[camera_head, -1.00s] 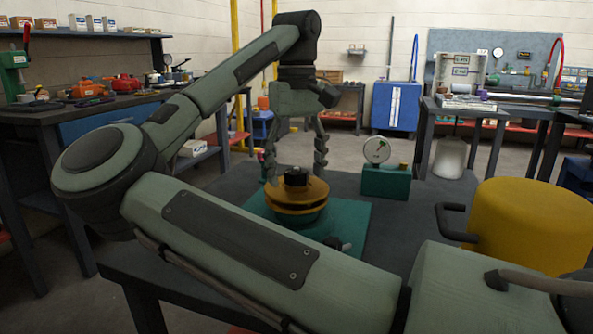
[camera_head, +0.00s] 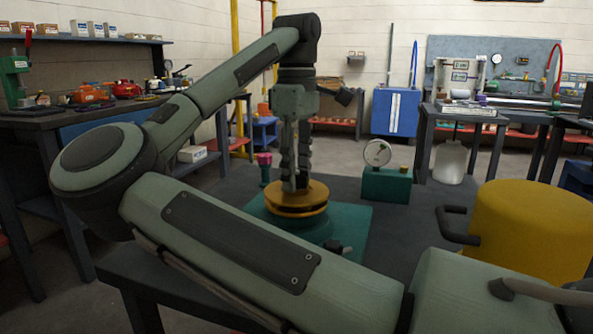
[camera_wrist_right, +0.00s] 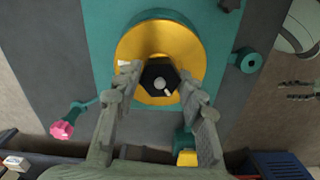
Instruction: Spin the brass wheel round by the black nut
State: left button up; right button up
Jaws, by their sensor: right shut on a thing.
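The brass wheel (camera_head: 312,203) lies flat on a teal base in the head view, under my right gripper (camera_head: 295,186). In the right wrist view the wheel (camera_wrist_right: 150,42) surrounds the black six-sided nut (camera_wrist_right: 159,72), which has a small light spot on top. My right gripper (camera_wrist_right: 160,80) points down, with one finger on either side of the nut, shut on it. A small white mark (camera_wrist_right: 124,63) shows beside the left fingertip. In the head view the fingers hide the nut.
A pink-red knob (camera_head: 264,158) stands behind the wheel. A dial gauge (camera_head: 377,152) on a teal block (camera_head: 385,186) stands to the right. A yellow drum-like object (camera_head: 530,225) with a dark handle is at the near right. The grey tabletop between is mostly clear.

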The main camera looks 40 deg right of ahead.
jog(key=shift+c, duration=0.6)
jog(key=shift+r+m+p, duration=0.1)
jog(key=shift+m+p, duration=0.2)
jog(key=shift+m, duration=0.4)
jog(key=m+p, duration=0.1)
jog(key=m, duration=1.2)
jog(key=shift+m, duration=0.3)
jog(key=o, duration=1.2)
jog(key=shift+c, duration=0.2)
